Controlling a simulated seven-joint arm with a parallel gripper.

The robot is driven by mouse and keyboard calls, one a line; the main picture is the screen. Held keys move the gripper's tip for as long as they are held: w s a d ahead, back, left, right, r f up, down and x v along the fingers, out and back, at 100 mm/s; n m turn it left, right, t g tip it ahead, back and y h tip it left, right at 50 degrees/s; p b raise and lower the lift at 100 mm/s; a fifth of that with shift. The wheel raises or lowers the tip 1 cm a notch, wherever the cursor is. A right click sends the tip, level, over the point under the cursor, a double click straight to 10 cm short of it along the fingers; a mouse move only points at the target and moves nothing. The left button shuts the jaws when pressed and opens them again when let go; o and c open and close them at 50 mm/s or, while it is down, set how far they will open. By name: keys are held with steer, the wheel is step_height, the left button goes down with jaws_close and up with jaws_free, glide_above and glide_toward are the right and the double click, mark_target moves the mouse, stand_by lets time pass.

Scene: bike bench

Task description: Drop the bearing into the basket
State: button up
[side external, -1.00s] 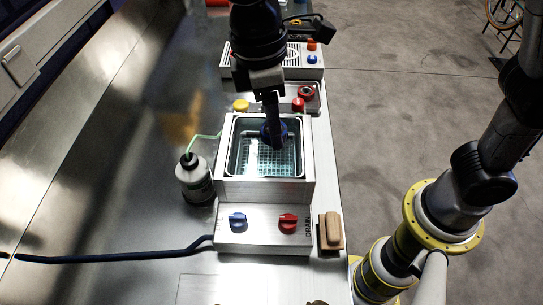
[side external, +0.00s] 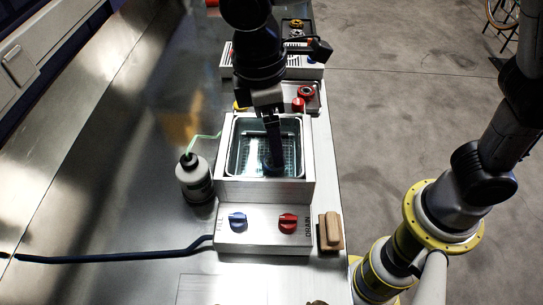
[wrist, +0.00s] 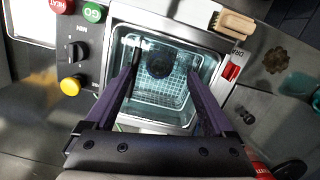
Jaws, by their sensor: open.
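The bearing (wrist: 160,63) is a dark round ring. In the wrist view it shows over the mesh of the basket (wrist: 150,108), towards its far side, between and beyond my fingers and apart from both. My gripper (wrist: 162,75) is open and empty, its fingers spread wide above the basket. In the side view my gripper (side external: 275,150) points down into the steel basin, where the basket mesh (side external: 250,162) shows. There the bearing is hard to tell from the dark fingers.
The basin (side external: 262,191) has a front panel with a blue knob (side external: 237,222) and a red knob (side external: 288,223). A bottle (side external: 194,180) stands to its left and a wooden-backed brush (side external: 331,231) to its right. The bench at left is mostly clear.

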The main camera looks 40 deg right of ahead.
steer(key=shift+r, duration=0.1)
step_height(320, 180, up, 14)
steer(key=a, duration=0.1)
steer(key=shift+w+a+f, duration=0.2)
steer(key=shift+w, duration=0.25)
steer(key=s+d+r+m+t+y, duration=0.1)
steer(key=s+d+r+m, duration=0.1)
steer(key=d, duration=0.6)
steer(key=s+d+r+m+t, duration=0.1)
steer(key=s+d+r+m, duration=0.15)
steer(key=d, duration=0.65)
steer(key=s+d+f+m+t, duration=0.2)
steer(key=s+d+f+m, duration=0.1)
steer(key=f, duration=0.4)
steer(key=s+d+f+m+t, duration=0.2)
steer(key=s+d+f+m, duration=0.1)
steer(key=f, duration=0.5)
steer(key=s+d, duration=0.1)
steer(key=s, duration=0.1)
steer(key=shift+s+m, duration=0.35)
